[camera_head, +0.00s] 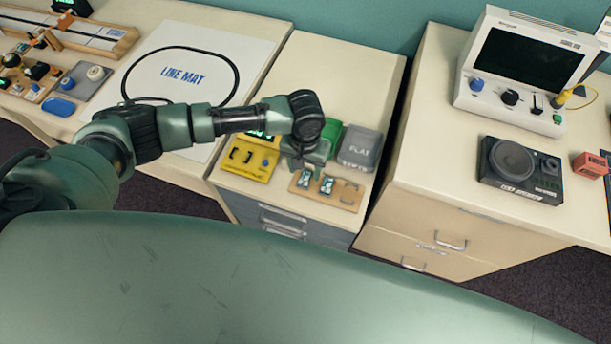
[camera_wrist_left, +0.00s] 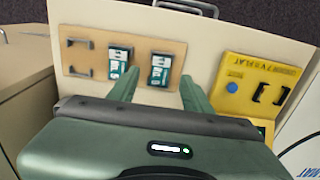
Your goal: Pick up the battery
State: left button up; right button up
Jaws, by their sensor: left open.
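Two batteries with teal and white labels lie side by side on a wooden holder (camera_head: 336,201). In the head view they are the left battery (camera_head: 304,179) and the right battery (camera_head: 327,185). The holder's slot at the right has bare clips. In the left wrist view the order is reversed: one battery (camera_wrist_left: 160,71) shows between my fingertips, the other (camera_wrist_left: 118,62) is left of them. My left gripper (camera_wrist_left: 160,82) is open and empty, with its fingers pointing toward the holder. In the head view my left gripper (camera_head: 304,160) is just behind the batteries. My right gripper is not in view.
A yellow box (camera_head: 249,160) stands left of the holder, and a grey box (camera_head: 359,149) marked FLAT behind it. A line mat (camera_head: 182,70) lies on the left table. A speaker unit (camera_head: 521,170) and a monitor (camera_head: 525,60) stand on the right cabinet.

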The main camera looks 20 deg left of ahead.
aim_at(305, 177)
pick_arm(q)
jog(key=shift+w+f, duration=0.1)
jog(key=shift+f, duration=1.85)
grip_shut()
jog(key=shift+r, duration=0.2)
